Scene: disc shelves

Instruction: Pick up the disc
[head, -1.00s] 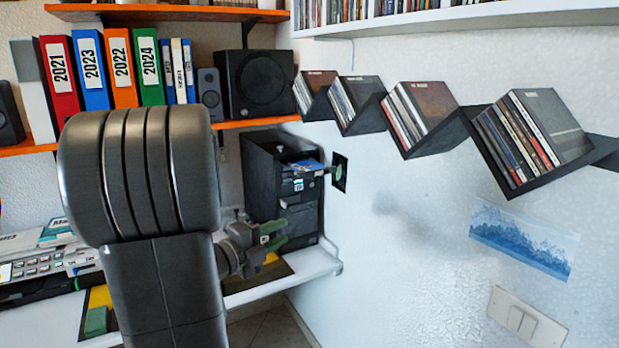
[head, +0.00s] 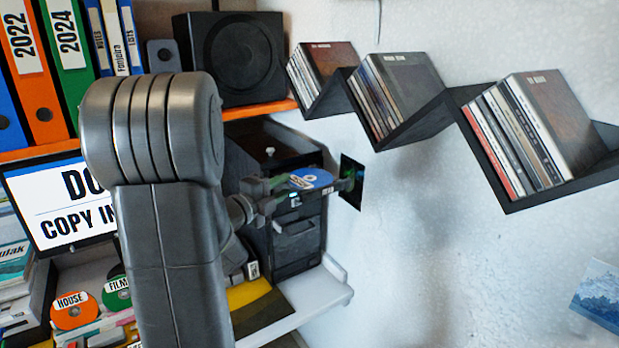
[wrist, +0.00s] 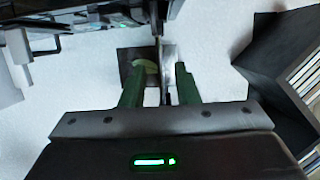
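The disc (head: 311,178), blue with white marks, sits at the front of the black computer tower (head: 297,243), at its upper drive. In the wrist view the disc (wrist: 170,68) shows nearly edge-on as a thin pale shape. My gripper (head: 280,190) is at the disc's left side in the head view. In the wrist view my gripper (wrist: 161,75) has its two green fingers apart, with the disc's edge between their tips. I see a gap beside the left finger; contact at the right finger cannot be told.
A black zigzag shelf (head: 455,100) with cases runs along the right wall. A speaker (head: 235,55) stands on the orange shelf above the tower. A monitor (head: 65,205) and labelled discs (head: 74,310) are at left. The white desk edge (head: 310,300) lies below.

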